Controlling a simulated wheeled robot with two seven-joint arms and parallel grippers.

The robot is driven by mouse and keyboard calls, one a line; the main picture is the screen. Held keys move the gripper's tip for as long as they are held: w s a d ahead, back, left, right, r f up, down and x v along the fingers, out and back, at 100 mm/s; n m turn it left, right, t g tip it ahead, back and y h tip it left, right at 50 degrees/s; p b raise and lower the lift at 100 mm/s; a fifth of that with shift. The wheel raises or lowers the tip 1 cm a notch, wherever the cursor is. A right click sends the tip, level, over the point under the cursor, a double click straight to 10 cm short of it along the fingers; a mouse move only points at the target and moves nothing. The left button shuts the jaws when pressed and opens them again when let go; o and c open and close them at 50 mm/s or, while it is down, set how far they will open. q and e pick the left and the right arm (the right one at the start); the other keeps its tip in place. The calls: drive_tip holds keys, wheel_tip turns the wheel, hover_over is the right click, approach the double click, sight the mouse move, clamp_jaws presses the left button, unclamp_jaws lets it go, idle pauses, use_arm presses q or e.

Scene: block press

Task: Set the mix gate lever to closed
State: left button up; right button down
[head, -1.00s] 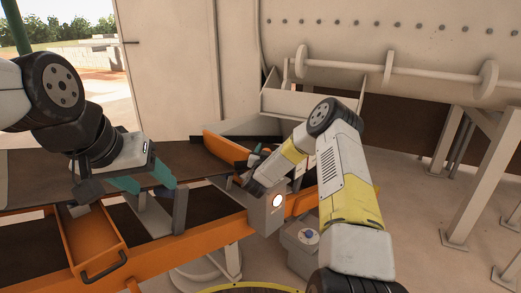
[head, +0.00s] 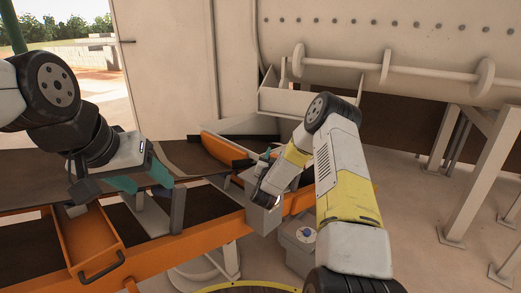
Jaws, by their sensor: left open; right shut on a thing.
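My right gripper (head: 264,158) reaches over the orange frame at the middle of the head view. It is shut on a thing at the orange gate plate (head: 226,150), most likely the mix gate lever. A black bar (head: 242,163) shows just left of the fingers, beside the plate. The fingers and wrist hide much of the grip, so the lever's exact angle cannot be told. My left gripper (head: 127,198) is open and empty over the belt at the left, well apart from the gate.
A grey box (head: 264,218) on the orange frame stands under my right wrist. An orange tray with a handle (head: 95,240) is at lower left. Another grey box (head: 300,240) is below right. The large drum (head: 420,40) and its legs stand at right.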

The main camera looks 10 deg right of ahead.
drive_tip(key=shift+s+d+r, duration=0.1)
drive_tip(key=shift+d, duration=0.05)
drive_tip(key=c, duration=0.9)
unclamp_jaws()
drive_tip(key=shift+s, duration=0.1)
drive_tip(key=shift+s, duration=0.3)
drive_tip(key=v, duration=0.7)
drive_tip(key=shift+s, duration=0.1)
